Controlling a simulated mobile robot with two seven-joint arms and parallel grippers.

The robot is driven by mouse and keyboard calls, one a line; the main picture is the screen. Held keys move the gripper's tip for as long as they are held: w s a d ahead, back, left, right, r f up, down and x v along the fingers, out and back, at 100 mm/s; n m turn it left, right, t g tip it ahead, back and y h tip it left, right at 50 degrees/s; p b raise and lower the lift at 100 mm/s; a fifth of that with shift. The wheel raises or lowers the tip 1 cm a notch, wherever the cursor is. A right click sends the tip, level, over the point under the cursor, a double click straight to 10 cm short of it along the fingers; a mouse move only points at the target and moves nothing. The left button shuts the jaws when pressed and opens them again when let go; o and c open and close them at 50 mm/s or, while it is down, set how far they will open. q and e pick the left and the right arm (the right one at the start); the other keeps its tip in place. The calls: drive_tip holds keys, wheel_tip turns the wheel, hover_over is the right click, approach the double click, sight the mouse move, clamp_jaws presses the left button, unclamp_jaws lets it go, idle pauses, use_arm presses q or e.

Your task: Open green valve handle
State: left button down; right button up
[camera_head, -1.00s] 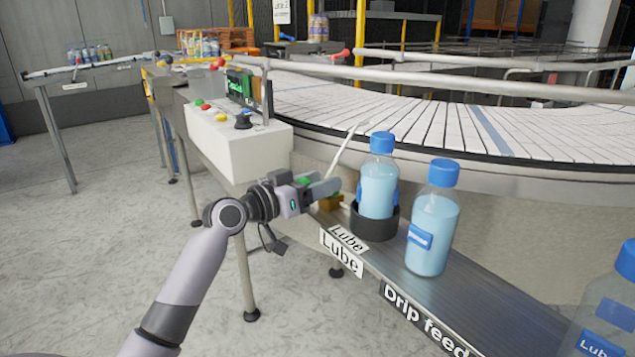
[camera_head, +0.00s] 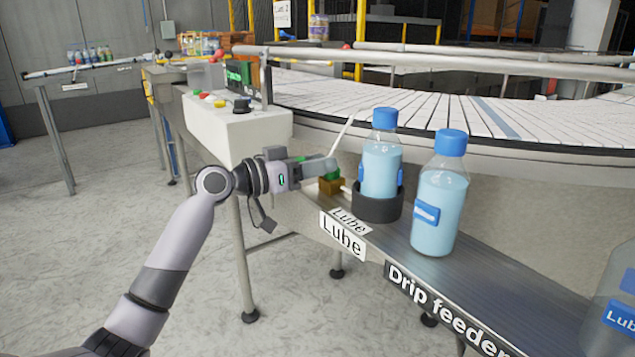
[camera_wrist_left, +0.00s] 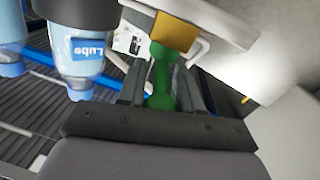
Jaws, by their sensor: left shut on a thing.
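The green valve handle (camera_wrist_left: 161,80) shows in the left wrist view between the two fingers of my left gripper (camera_wrist_left: 165,92), which is shut on it. It joins a brass-coloured valve body (camera_wrist_left: 173,33). In the head view my left gripper (camera_head: 322,169) reaches in from the left to the valve, and a bit of the green handle (camera_head: 332,175) shows at its fingertips above the brass body (camera_head: 331,186). The fingers hide much of the handle there. My right gripper is not in view.
A blue-capped bottle (camera_head: 381,165) sits in a black holder (camera_head: 377,207) just right of the valve. Another bottle (camera_head: 440,205) stands beside it on the metal shelf (camera_head: 500,285). A white control box (camera_head: 235,130) is behind my left gripper. The conveyor (camera_head: 440,110) curves behind.

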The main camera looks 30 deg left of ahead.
use_arm(q)
drive_tip(key=shift+a+f+m+g+h+b, duration=0.1)
drive_tip(key=shift+f+m+g+h+b, duration=0.25)
drive_tip(key=shift+h+b, duration=0.3)
drive_tip(key=m+h+b, duration=0.1)
drive_tip(key=g+h+b, duration=0.1)
drive_tip(key=b, duration=0.1)
drive_tip(key=shift+w+a+r+m, duration=0.1)
drive_tip(key=shift+w+a+m, duration=0.1)
drive_tip(key=shift+m, duration=0.15)
drive_tip(key=shift+w+a+r+m+g+h+b, duration=0.1)
drive_tip(key=shift+m+g+h+b, duration=0.15)
drive_tip(key=shift+m+g+h, duration=0.4)
drive_tip(key=shift+w+a+r+m+g+h+b, duration=0.1)
drive_tip(key=shift+w+m+g+h+b, duration=0.1)
drive_tip(key=shift+m+g+h, duration=0.35)
drive_tip(key=shift+w+m+g+h+b, duration=0.1)
drive_tip(key=shift+m+g+h+b, duration=0.3)
drive_tip(key=shift+g, duration=0.45)
drive_tip(key=c, duration=0.8)
unclamp_jaws()
drive_tip(key=shift+v, duration=3.6)
